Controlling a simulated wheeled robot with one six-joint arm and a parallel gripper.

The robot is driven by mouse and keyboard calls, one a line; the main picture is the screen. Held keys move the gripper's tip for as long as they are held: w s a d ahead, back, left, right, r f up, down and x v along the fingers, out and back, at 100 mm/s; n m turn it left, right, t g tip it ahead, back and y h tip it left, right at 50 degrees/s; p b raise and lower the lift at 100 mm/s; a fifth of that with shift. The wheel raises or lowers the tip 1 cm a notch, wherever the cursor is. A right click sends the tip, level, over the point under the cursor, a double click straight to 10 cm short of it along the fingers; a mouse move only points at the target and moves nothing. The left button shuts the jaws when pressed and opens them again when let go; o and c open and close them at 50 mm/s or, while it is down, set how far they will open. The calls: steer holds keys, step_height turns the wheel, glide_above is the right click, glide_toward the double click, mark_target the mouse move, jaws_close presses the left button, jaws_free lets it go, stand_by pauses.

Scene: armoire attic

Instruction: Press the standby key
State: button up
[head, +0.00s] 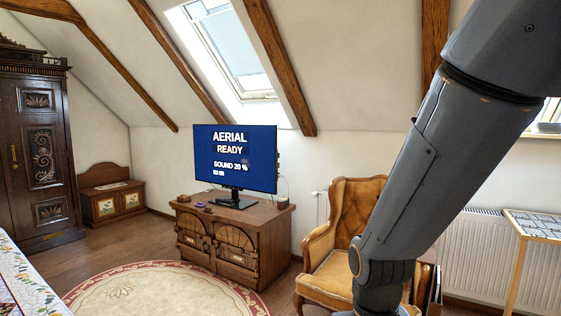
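A television (236,190) stands on a wooden cabinet (265,222) in the middle of the head view. Its screen is lit blue and reads "AERIAL READY" and "SOUND 20 %". Small dark items (201,205) lie on the cabinet top, left of the television's stand; they are too small to tell what they are. I cannot make out a standby key on the television or on these items. My arm crosses the right side of the view, and my gripper is outside the frame.
A tan leather armchair (345,222) stands right of the cabinet, partly behind my arm. A round rug (150,291) lies before the cabinet. A dark armoire (42,150) and a low chest (116,196) stand at left. A bed edge (25,285) shows at lower left.

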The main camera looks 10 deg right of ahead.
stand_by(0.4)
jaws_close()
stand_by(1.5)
